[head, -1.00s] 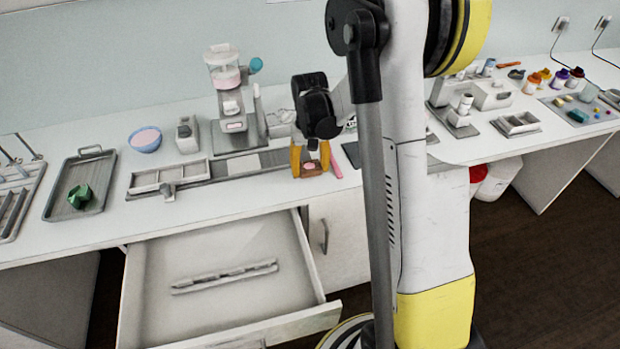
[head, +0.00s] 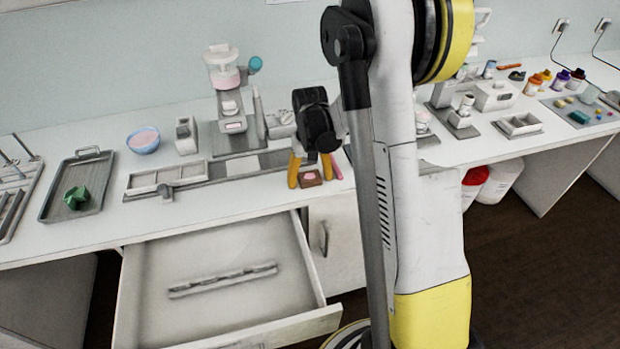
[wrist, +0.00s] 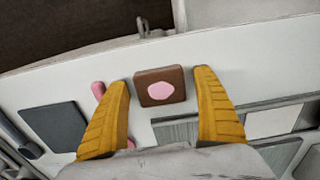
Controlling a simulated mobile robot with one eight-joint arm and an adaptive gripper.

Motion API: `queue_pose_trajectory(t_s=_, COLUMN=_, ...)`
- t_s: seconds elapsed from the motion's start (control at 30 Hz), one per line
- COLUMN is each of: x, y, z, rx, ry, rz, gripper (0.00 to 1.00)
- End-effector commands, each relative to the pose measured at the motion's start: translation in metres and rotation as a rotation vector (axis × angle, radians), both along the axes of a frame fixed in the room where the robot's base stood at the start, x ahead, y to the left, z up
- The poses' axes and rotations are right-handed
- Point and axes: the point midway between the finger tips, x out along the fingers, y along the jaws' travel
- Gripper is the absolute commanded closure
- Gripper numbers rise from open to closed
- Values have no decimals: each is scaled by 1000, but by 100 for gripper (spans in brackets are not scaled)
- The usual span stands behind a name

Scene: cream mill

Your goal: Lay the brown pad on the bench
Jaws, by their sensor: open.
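The brown pad (head: 313,182), a small brown block with a pink patch on top, lies flat on the white bench (head: 255,193) near its front edge. It also shows whole in the wrist view (wrist: 177,94), between my fingers with a gap on each side. My gripper (head: 312,176) is open, with one yellow finger to each side of the pad. In the wrist view my gripper (wrist: 161,78) holds nothing. My arm hides part of the bench to the right.
A pink stick (head: 336,168) lies close beside the right finger. A grey rail with a white tray (head: 140,180) stands left of the pad. An open drawer (head: 220,250) juts out below the bench front. A dark flat plate (wrist: 55,125) lies nearby.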

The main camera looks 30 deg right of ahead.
Motion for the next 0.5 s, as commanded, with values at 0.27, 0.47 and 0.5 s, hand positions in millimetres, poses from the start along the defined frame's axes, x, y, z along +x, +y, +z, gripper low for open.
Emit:
queue_pose_trajectory(t_s=0.27, x=0, y=0, z=43, rx=0, ry=0, rz=0, gripper=22)
queue_pose_trajectory(t_s=0.47, x=0, y=0, z=89, rx=0, ry=0, rz=0, gripper=22)
queue_pose_trajectory(t_s=0.5, x=0, y=0, z=96, rx=0, ry=0, rz=0, gripper=22)
